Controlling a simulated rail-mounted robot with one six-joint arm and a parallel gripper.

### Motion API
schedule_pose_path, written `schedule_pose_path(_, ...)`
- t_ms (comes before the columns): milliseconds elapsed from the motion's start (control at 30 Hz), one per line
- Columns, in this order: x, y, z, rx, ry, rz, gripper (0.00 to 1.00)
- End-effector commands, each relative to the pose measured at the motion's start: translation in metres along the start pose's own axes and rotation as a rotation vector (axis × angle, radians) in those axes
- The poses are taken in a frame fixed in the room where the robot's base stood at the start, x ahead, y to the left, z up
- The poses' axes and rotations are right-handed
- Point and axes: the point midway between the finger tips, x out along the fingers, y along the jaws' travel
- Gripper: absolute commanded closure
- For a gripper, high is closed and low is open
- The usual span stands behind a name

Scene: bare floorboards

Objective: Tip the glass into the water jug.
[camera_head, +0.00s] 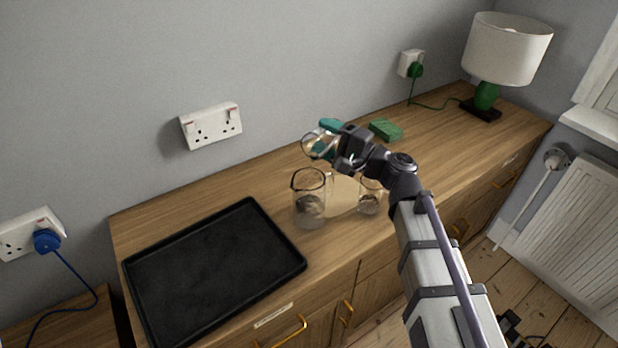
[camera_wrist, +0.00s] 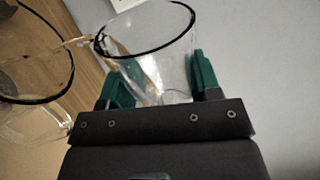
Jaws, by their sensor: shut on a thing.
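My gripper (camera_head: 326,139) is shut on a clear glass (camera_head: 312,146), held in the air above and a little behind the jug's mouth. In the wrist view the glass (camera_wrist: 150,58), with its dark rim, sits between the two green fingers (camera_wrist: 160,92). It looks tilted, but I cannot tell how far or whether it holds liquid. The clear water jug (camera_head: 309,203) stands upright on the wooden cabinet top, with something dark low inside. In the wrist view the jug (camera_wrist: 52,118) is at the left, its dark rim near the glass rim.
A second glass vessel (camera_head: 369,198) stands right of the jug, partly behind my arm. A black tray (camera_head: 282,236) lies left of the jug. A green block (camera_head: 385,130) lies behind my gripper. A lamp (camera_head: 505,50) stands far right. The wall with sockets (camera_head: 211,126) is behind.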

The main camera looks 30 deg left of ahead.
Motion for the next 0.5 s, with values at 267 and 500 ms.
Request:
schedule_pose_path(267,-0.0001,0.0009,0.0000,-0.018,-0.003,0.000,0.75)
schedule_pose_path(500,-0.0001,0.0017,0.0002,-0.035,-0.005,0.000,0.75)
